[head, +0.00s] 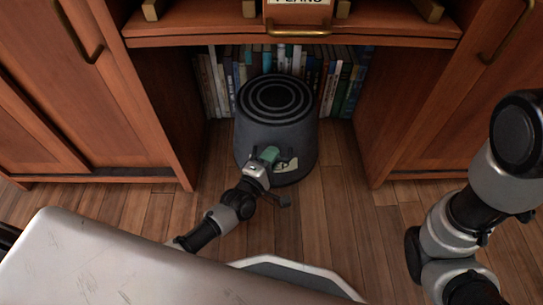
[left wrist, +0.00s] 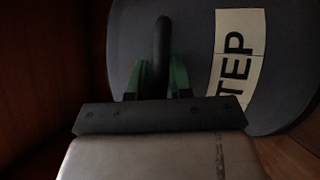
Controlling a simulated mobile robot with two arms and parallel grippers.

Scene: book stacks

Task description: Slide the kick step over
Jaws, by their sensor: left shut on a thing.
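The kick step (head: 262,128) is a dark grey round stool with black rings on its top. It stands upright on the wooden floor in the recess under the shelf, in front of the books. My left gripper (head: 268,157) is at its front side. In the left wrist view, the green fingers of the left gripper (left wrist: 160,77) are shut on a dark upright handle (left wrist: 162,38) on the step's side. A pale label (left wrist: 236,62) reading "TEP" shows to the right of the handle; the rest of its word is cut off. My right gripper is out of view.
Rows of books (head: 346,84) line the recess behind the step. Wooden cabinets (head: 82,105) and (head: 440,100) close it in on both sides, with a shelf edge (head: 385,32) above. Bare wooden floor (head: 340,215) lies in front and to the right.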

